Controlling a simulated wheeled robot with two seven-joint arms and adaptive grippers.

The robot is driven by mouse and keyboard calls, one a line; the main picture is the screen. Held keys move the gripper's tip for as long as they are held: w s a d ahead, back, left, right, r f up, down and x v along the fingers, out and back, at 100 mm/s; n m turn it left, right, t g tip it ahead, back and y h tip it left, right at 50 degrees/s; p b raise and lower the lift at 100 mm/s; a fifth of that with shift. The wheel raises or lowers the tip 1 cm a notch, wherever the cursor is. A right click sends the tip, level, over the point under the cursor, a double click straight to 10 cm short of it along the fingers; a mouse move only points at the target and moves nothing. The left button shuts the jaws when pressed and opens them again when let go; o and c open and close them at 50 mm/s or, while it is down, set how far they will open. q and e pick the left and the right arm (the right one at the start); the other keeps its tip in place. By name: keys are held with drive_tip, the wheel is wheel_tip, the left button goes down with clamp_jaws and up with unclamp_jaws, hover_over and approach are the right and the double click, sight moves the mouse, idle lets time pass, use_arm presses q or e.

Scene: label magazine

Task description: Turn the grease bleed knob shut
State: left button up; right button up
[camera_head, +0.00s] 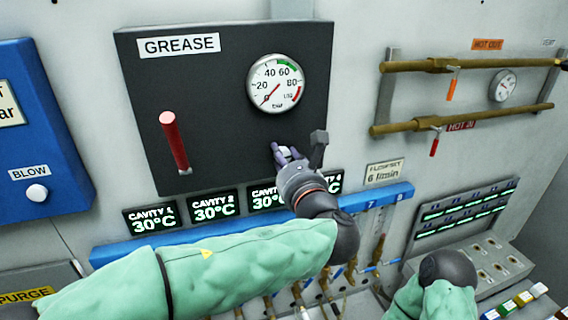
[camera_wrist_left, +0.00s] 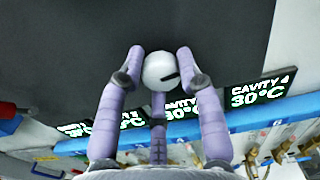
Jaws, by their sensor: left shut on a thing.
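The grease bleed knob (camera_wrist_left: 159,70) is a small pale round knob with a black mark on its face, on the dark grease panel (camera_head: 215,110). In the wrist view the mark lies to the right of the knob's middle, slightly slanted. My left gripper (camera_head: 284,151) is at the lower right of the panel, its purple fingers closed around the knob. In the wrist view the left gripper (camera_wrist_left: 161,66) has fingers touching the knob on both sides and a third below.
A pressure gauge (camera_head: 275,84) sits above the knob, its needle near 0. A red lever (camera_head: 174,140) is at the panel's left. Cavity displays (camera_head: 213,205) and a blue rail (camera_head: 125,250) run below. Brown pipes (camera_head: 460,65) are at the right.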

use_arm(q)
drive_tip(key=n+b, duration=1.1)
drive_tip(key=b, duration=0.2)
drive_tip(key=shift+s+a+r+n, duration=0.1)
drive_tip(key=shift+a+n, duration=0.1)
drive_tip(key=shift+n, duration=0.2)
drive_tip(key=shift+n+b, duration=2.15)
drive_tip(key=shift+n, duration=0.35)
drive_tip(key=o, duration=1)
drive_tip(key=shift+o, duration=0.6)
drive_tip(key=shift+a, duration=0.2)
drive_tip(key=v, duration=1.2)
drive_tip(key=shift+d, duration=0.15)
